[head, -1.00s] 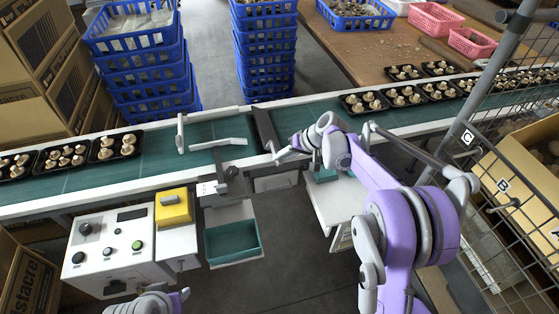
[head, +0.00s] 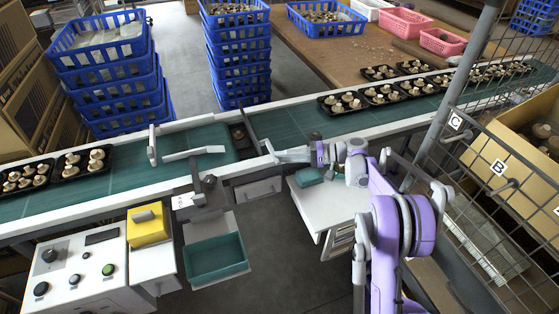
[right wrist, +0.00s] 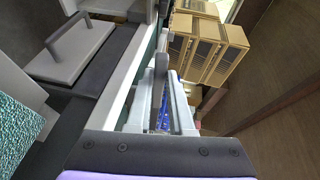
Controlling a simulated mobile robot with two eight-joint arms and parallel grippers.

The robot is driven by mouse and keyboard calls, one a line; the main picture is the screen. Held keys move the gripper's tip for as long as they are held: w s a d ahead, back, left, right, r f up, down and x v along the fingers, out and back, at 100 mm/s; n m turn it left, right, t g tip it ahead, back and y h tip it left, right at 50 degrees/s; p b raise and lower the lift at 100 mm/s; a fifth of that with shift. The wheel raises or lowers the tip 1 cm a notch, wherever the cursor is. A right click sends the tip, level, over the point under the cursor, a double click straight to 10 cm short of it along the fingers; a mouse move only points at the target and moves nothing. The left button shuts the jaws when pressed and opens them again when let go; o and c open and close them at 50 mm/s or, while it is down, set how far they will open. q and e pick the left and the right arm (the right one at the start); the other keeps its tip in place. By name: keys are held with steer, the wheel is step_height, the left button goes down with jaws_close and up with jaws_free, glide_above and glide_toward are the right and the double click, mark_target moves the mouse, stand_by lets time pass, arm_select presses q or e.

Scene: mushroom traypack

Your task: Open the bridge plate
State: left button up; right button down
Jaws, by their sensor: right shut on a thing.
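The bridge plate (head: 252,132) is a narrow dark plate across the green conveyor, between its left and right belt sections. It stands tilted up, nearly on edge, and an open gap with brownish bits (head: 239,136) shows just left of it. My right gripper (head: 272,152) reaches in from the right and is shut at the plate's near end, by the conveyor's front rail. In the right wrist view a dark upright piece (right wrist: 161,88) stands between the pale fingers; I take it for the plate. My left gripper is not in view.
Black trays of mushrooms (head: 83,161) stand on the left belt (head: 120,178), with several more on the right. White guide bars (head: 192,154) lie left of the gap. A control box (head: 75,265), teal bin (head: 216,258) and white cabinet (head: 325,200) stand in front; a wire mesh rises at right.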

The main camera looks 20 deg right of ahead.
steer(key=shift+d+f+y+b, duration=0.25)
steer(key=shift+d+y+b, duration=0.05)
stand_by(0.5)
steer(key=c, duration=0.8)
jaws_free()
steer(key=f+v, duration=0.1)
steer(key=v, duration=0.9)
steer(key=shift+s+d+r, duration=0.2)
steer(key=shift+d+r, duration=0.15)
